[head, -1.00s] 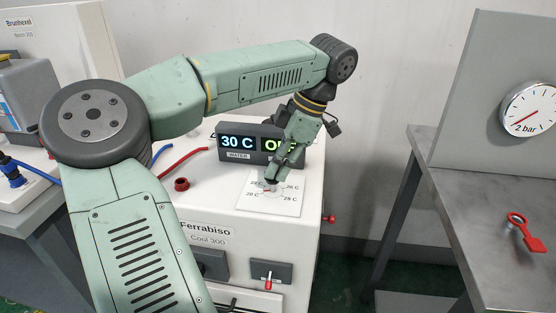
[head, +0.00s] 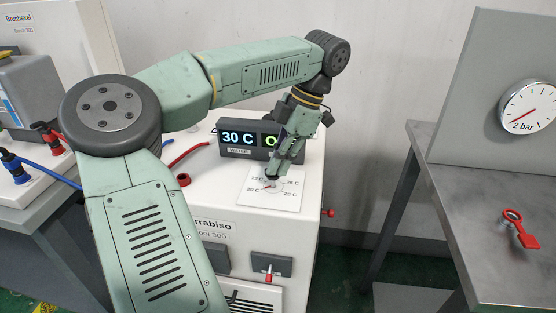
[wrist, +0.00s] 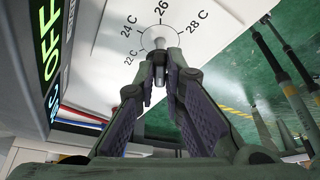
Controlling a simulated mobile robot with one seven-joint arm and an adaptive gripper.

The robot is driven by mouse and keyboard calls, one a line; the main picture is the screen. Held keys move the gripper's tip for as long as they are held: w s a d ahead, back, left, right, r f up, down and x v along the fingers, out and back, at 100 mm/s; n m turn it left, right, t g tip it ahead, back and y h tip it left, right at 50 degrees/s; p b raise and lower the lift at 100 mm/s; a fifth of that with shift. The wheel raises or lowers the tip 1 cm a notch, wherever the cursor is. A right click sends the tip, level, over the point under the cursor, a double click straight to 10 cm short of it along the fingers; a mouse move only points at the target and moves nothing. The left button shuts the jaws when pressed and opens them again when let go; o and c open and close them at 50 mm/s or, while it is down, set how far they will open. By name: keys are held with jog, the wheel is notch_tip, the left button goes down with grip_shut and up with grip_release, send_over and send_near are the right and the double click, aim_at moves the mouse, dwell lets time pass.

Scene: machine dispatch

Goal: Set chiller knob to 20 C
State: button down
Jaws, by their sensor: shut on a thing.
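The dial is marked 22 C, 24 C, 26 C and 28 C in the wrist view. My gripper (head: 272,177) points down at the dial and is shut on the knob; its fingers hide part of the knob. The setting the knob points to cannot be read clearly. The chiller display (head: 237,138) reads 30 C, with OFF beside it, partly covered by my gripper in the head view.
A red lever switch (head: 269,272) is on the chiller's front. Red and blue hoses lie at its left. At right is a grey table (head: 470,190) with a red tool-like part (head: 515,222) and a gauge (head: 530,107) labelled 2 bar.

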jog(key=c, duration=1.7)
grip_release()
jog(key=w+d+r, duration=0.1)
jog(key=d, duration=0.3)
jog(key=w+d+r, duration=0.2)
jog(key=d, duration=0.2)
jog(key=w+d+r, duration=0.1)
jog(key=d, duration=0.4)
jog(key=shift+w+d+r, duration=0.1)
jog(key=shift+w+r, duration=0.2)
jog(key=shift+w, duration=0.05)
